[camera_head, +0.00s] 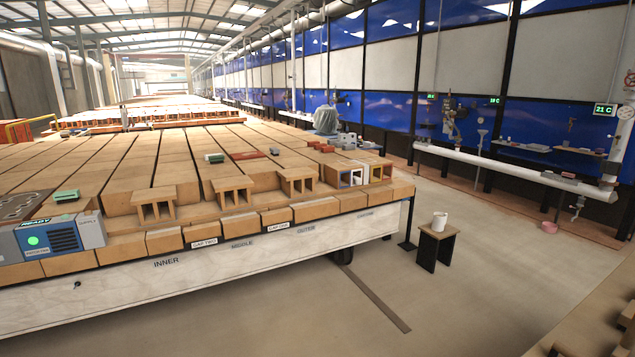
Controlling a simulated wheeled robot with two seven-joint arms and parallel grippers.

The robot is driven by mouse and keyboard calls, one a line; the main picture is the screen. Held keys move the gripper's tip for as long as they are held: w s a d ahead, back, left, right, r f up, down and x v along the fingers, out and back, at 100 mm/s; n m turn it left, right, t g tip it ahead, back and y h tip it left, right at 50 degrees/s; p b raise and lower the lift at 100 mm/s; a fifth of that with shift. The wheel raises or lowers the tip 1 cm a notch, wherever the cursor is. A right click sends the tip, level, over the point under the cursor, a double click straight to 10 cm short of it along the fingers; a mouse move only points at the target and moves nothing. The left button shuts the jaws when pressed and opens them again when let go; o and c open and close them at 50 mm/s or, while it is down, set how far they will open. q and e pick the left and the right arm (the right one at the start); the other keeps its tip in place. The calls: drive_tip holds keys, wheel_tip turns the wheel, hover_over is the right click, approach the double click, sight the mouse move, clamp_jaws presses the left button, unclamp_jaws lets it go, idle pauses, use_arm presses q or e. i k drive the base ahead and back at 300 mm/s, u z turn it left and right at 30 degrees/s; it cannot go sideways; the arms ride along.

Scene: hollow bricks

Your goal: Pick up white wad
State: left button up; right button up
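I cannot clearly make out a white wad. The white thing that stands out most is a small upright item (440,221) on a dark stool (437,247) right of the kiln car; it looks like a cup or pot. A hollow brick (350,174) near the car's right front corner shows white and blue at its openings, but what is inside is too small to tell. Other hollow bricks (154,205), (233,191), (297,181) stand along the front edge with dark openings. Neither of my grippers is in view.
The long brick-covered car (230,262) fills the left and middle, with labels INNER, MIDDLE and OUTER. Open floor (480,300) lies to the right.

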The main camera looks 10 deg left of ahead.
sight(356, 181)
drive_tip(key=i, duration=3.35)
drive_tip(key=z, duration=1.65)
drive_tip(key=i, duration=3.65)
drive_tip(key=u, duration=2.15)
drive_tip(key=i, duration=0.3)
drive_tip(key=z, duration=0.05)
